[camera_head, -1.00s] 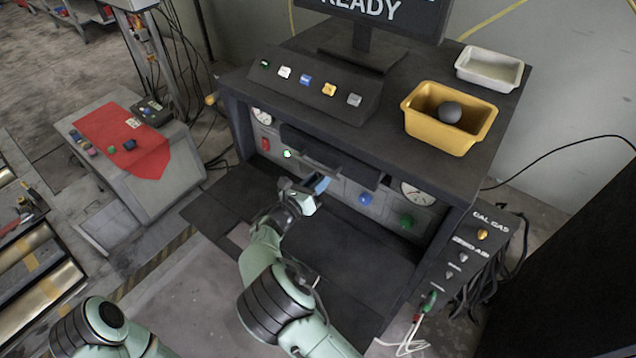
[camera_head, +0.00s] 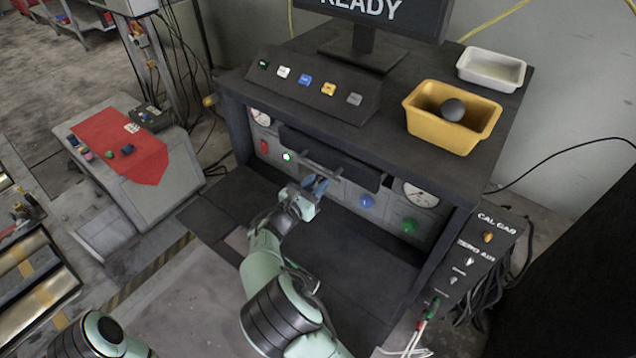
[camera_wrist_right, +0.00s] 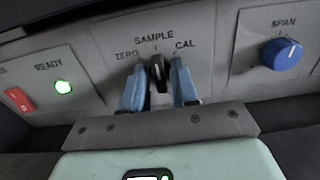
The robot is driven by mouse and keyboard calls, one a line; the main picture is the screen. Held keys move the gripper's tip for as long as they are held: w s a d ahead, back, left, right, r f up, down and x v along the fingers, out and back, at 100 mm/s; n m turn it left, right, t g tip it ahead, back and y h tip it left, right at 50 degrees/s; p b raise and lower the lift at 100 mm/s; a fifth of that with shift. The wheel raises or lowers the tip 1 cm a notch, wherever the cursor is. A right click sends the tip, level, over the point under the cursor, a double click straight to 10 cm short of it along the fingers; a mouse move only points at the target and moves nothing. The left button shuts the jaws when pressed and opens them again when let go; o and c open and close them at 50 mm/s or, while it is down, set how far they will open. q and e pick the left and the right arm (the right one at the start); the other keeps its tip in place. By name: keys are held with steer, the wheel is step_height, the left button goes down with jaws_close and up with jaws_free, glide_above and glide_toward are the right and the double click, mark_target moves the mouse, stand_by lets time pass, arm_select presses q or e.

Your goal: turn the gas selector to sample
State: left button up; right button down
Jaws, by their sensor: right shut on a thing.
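The gas selector is a dark knob (camera_wrist_right: 158,73) on a grey panel (camera_wrist_right: 215,50) in the right wrist view. ZERO is marked at its left, SAMPLE above it and CAL at its right. The knob stands nearly upright, with its top toward SAMPLE. My right gripper (camera_wrist_right: 159,88) has its blue fingers on either side of the knob and is shut on it. In the head view the right gripper (camera_head: 317,184) is at the cabinet front, and the knob is hidden there. My left gripper is not in view; part of my left arm shows at the lower left.
A blue SPAN knob (camera_wrist_right: 282,53) is to the right, and a lit green READY lamp (camera_wrist_right: 63,87) and red switch (camera_wrist_right: 19,100) are to the left. A dark ledge (camera_head: 330,155) juts out above the gripper. A yellow bin (camera_head: 450,130) with a dark ball stands on top.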

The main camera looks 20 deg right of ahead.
steer(key=c, duration=1.2)
jaws_free()
steer(key=shift+o, duration=0.2)
steer(key=shift+s+a, duration=0.1)
steer(key=shift+a, duration=0.05)
steer(key=v, duration=1.3)
steer(key=shift+s+b, duration=0.1)
steer(key=shift+b, duration=0.3)
steer(key=shift+a, duration=0.15)
